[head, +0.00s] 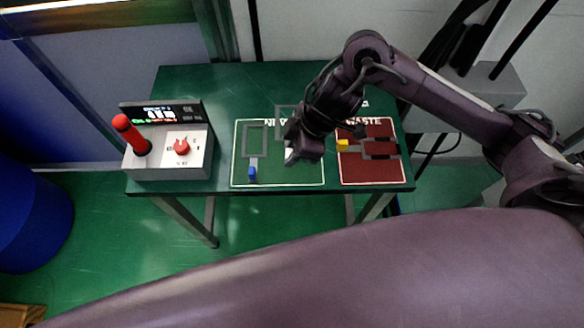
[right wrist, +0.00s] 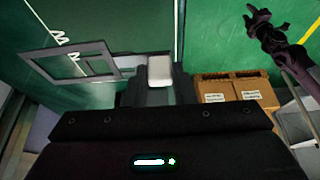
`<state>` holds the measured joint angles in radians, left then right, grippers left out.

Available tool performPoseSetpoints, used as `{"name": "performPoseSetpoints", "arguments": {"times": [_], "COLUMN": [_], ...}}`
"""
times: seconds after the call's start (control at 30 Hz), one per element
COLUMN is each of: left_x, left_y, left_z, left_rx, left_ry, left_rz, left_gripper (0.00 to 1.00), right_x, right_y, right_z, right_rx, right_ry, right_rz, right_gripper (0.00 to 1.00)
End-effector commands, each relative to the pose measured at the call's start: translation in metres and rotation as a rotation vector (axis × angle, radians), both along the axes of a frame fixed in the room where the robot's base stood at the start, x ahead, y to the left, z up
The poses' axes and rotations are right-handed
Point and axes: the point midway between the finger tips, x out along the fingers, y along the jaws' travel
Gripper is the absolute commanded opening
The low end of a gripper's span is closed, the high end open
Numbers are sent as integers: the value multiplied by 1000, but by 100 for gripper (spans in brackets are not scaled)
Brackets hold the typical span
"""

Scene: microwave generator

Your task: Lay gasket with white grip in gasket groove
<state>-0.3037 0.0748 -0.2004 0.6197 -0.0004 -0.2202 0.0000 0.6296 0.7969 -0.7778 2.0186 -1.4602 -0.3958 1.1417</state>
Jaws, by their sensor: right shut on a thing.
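My right gripper (head: 290,158) is shut on the white grip (right wrist: 160,70) of a gasket, above the green mat marked NEW. In the right wrist view, the gasket's grey rectangular frame (right wrist: 108,67) sticks out to the left of the jaws. In the head view the white grip (head: 288,153) shows at the jaws, with part of the grey frame (head: 277,120) behind. Whether the gasket touches the mat cannot be told. I cannot make out the gasket groove. What seems to be my left gripper (right wrist: 258,18) is small at the upper right of the wrist view, its jaws unclear.
The green mat (head: 306,177) also bears a gasket with a blue grip (head: 252,174). The red WASTE mat (head: 372,176) bears a gasket with a yellow grip (head: 342,145). A control box (head: 170,168) with a red lever (head: 131,134) and red knob (head: 182,146) stands left.

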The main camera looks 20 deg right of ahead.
Motion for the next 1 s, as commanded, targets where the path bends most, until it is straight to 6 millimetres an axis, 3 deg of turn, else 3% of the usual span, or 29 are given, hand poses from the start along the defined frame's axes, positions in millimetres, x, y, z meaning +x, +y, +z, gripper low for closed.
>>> {"name": "performPoseSetpoints", "arguments": {"times": [0.03, 0.1, 0.27, 0.5, 0.97, 1.0], "left_x": [0, 1, 3, 3, 3, 3], "left_y": [-3, -3, 0, 1, 5, 5], "left_z": [-9, -12, -15, -21, -23, -22], "left_rx": [-3, -3, 0, 2, 6, 6], "left_ry": [0, -1, -3, -4, -4, -4], "left_rz": [0, 0, -1, -2, 0, 0], "left_gripper": [36, 36, 36, 36, 36, 36], "right_x": [-1, -1, 0, 0, 0, 0], "right_y": [1, 1, 0, 0, 0, 0], "right_z": [-17, -27, -38, -69, -79, -79], "right_rx": [3, 3, 1, 1, 1, 1], "right_ry": [4, 3, 0, 2, -1, -2], "right_rz": [-2, -2, 0, -2, 0, 1], "right_gripper": [0, 0, 0, 0, 0, 26]}}
